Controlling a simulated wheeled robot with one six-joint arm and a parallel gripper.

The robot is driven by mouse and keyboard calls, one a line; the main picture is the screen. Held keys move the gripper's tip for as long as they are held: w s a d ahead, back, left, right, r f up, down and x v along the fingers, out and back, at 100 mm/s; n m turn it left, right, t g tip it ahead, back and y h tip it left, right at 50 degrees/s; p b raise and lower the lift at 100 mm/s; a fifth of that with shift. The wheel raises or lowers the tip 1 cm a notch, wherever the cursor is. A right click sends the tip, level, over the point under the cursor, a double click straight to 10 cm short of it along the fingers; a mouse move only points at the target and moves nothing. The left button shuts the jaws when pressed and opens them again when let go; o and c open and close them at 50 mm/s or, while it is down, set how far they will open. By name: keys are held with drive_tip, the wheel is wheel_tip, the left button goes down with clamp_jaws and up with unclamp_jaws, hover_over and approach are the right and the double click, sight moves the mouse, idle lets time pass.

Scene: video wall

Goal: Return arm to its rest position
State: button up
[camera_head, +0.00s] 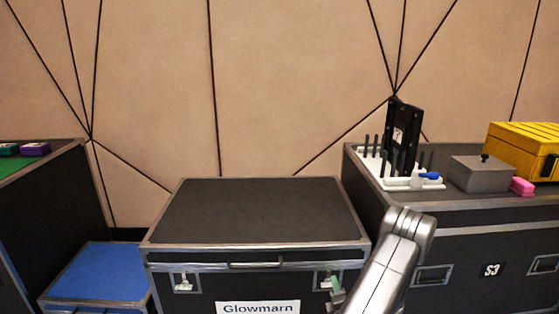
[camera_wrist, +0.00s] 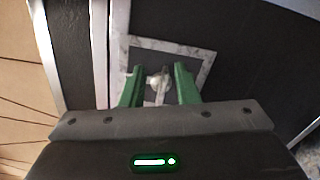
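My gripper (camera_wrist: 158,70) shows two green fingers, spread apart with a gap between them. A silver latch knob (camera_wrist: 158,82) on a square metal latch plate (camera_wrist: 202,62) shows in that gap; I cannot tell whether a finger touches it. In the head view my arm reaches in from the bottom right, and a green part of my gripper (camera_head: 337,288) is at the right latch (camera_head: 325,281) of the black case labelled Glowmarn (camera_head: 255,215). The case lid is shut.
To the right, a black case (camera_head: 460,235) marked S3 bears a white rack (camera_head: 405,183) with black pegs, a grey box (camera_head: 480,174), a pink block (camera_head: 522,187) and a yellow case (camera_head: 525,140). A blue-topped box (camera_head: 95,272) stands at left.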

drive_tip(key=shift+a+r+n, duration=0.1)
drive_tip(key=shift+r+n, duration=0.05)
drive_tip(key=shift+n, duration=0.65)
drive_tip(key=shift+r+n, duration=0.1)
drive_tip(key=shift+n, duration=0.7)
